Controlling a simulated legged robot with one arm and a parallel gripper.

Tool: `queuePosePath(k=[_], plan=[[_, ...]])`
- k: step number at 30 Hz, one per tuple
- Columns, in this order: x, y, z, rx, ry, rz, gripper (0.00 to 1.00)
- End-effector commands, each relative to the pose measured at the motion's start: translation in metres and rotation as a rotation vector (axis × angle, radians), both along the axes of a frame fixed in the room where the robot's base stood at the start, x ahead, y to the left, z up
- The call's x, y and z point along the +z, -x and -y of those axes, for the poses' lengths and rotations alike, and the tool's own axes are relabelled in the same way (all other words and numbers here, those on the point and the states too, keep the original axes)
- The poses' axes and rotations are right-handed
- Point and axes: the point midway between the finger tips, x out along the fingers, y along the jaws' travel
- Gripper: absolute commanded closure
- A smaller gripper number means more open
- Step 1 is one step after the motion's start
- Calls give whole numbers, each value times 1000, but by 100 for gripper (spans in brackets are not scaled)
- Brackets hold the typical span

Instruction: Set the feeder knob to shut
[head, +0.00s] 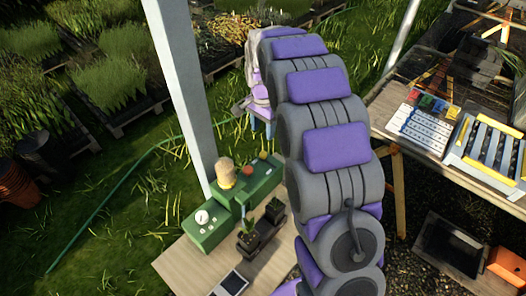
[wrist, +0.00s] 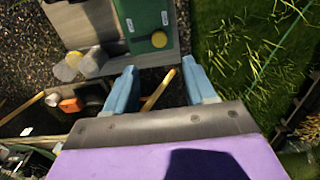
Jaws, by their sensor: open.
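The green feeder unit (head: 213,226) stands on a wooden bench, with a white round dial (head: 202,216) at its left end. An orange-yellow knob (head: 262,155) and a small red part (head: 248,169) are at its right end. In the wrist view, a green panel (wrist: 143,18) carries a round yellow knob (wrist: 159,39) and small white labels, too small to read. My gripper (wrist: 158,70) has its blue fingers spread and empty, just short of the yellow knob in the picture. In the head view my gripper (head: 262,128) is partly hidden behind my arm, above the unit's right end.
A tan jar-like top (head: 226,172) rises from the unit's middle. Potted plants (head: 248,238) and a tablet-like panel (head: 230,283) are on the bench. A grey post (head: 182,90) stands behind. Another table (head: 450,175) with trays is at the right.

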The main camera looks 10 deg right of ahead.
Motion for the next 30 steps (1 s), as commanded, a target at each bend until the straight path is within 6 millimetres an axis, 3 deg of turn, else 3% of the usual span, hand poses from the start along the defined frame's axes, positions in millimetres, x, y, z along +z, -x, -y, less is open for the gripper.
queuePosePath(k=[1,9,15,21,30], plan=[[-13,1,0,0,0,-5,45],[-65,1,0,1,0,-2,45],[-96,1,0,2,0,-2,45],[-110,0,0,2,0,3,45],[-112,0,0,2,0,3,45]])
